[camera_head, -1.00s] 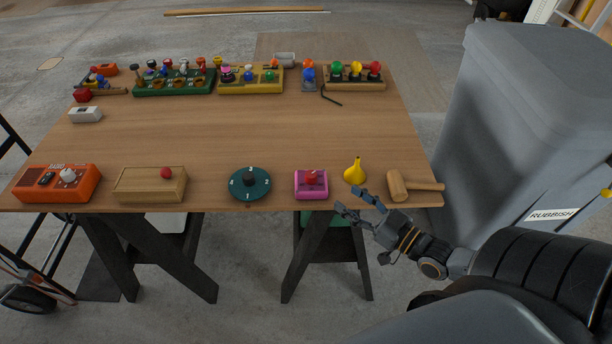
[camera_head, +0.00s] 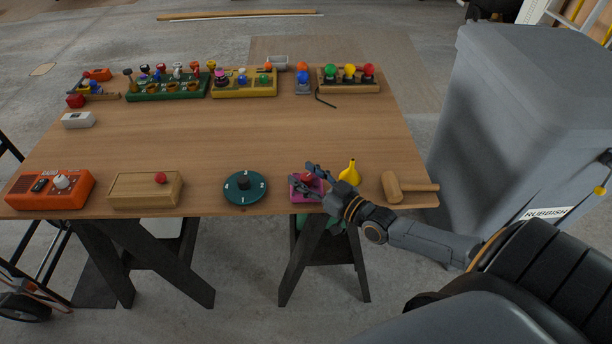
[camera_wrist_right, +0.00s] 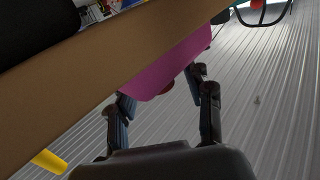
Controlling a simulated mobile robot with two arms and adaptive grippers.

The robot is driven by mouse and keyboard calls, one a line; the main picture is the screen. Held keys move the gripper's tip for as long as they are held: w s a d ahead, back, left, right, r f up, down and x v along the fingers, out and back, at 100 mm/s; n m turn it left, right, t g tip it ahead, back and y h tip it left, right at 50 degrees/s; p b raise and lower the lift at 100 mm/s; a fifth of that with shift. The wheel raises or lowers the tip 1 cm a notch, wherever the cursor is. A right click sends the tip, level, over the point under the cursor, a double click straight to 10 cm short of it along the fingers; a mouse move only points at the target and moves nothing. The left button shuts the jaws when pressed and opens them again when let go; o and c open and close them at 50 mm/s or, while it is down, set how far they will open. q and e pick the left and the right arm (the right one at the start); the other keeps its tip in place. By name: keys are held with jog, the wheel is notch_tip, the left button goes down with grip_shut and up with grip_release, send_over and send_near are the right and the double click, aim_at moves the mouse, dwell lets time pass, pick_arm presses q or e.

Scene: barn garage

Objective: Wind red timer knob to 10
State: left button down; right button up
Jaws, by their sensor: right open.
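The pink timer box (camera_head: 299,198) with its red knob (camera_head: 308,179) stands near the front edge of the table. My right gripper (camera_head: 304,182) is open, and in the head view its fingers overlap the box and knob. In the right wrist view the pink box (camera_wrist_right: 168,68) lies beyond the two spread fingers (camera_wrist_right: 163,100). A little dark red shows at the box's edges there, and most of the knob is hidden. I cannot tell whether the fingers touch the knob. The dial reading is not legible. My left gripper is not in view.
A yellow funnel (camera_head: 350,173) and a wooden mallet (camera_head: 392,187) are right of the box. A green numbered dial (camera_head: 245,188), a wooden box (camera_head: 130,190) and an orange radio (camera_head: 75,192) are to its left. The table's middle (camera_head: 240,130) is clear.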

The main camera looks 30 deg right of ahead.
grip_shut()
dwell(1.3)
grip_release()
jog(key=v, duration=1.2)
